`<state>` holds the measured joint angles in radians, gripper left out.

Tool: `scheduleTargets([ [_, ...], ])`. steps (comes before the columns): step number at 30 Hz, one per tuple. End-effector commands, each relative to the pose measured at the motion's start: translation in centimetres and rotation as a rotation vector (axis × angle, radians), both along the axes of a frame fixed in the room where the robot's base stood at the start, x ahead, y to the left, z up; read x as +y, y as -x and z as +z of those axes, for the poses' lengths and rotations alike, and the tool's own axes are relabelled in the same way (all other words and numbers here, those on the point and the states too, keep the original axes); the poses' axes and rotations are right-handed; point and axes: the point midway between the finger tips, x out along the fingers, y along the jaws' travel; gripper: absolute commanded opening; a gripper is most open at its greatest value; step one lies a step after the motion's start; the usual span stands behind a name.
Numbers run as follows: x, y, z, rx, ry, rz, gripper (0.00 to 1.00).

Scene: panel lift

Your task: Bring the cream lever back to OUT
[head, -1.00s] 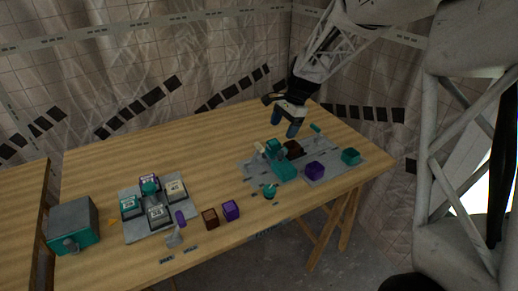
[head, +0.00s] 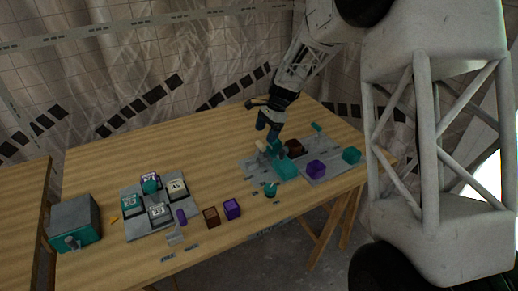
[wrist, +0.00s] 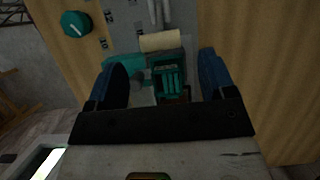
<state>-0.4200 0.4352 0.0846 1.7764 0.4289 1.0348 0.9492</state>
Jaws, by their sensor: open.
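The cream lever (head: 261,146) stands at the left of a teal block (head: 286,168) on the grey panel (head: 322,170). In the wrist view its cream handle (wrist: 162,40) lies crosswise just beyond the gap between my fingers, above teal parts. My gripper (head: 268,128) is open and empty, pointing down just above the lever. In the wrist view its two blue fingers (wrist: 162,78) are spread on either side of the teal parts, and the handle is not between the tips. The OUT label cannot be read.
A teal knob (head: 270,190) sits near the panel's front edge. Purple (head: 232,209) and brown (head: 211,217) cubes lie further left.

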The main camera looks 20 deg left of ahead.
Motion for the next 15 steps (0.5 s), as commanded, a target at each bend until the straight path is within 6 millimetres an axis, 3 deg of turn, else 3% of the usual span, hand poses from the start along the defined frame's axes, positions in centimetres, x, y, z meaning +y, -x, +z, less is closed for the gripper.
scheduleTargets([
  [8,0.5,0.5,-1.7,0.001,0.001,0.002,0.77],
  [15,1.3,1.3,-4.4,0.002,0.001,0.001,0.77],
])
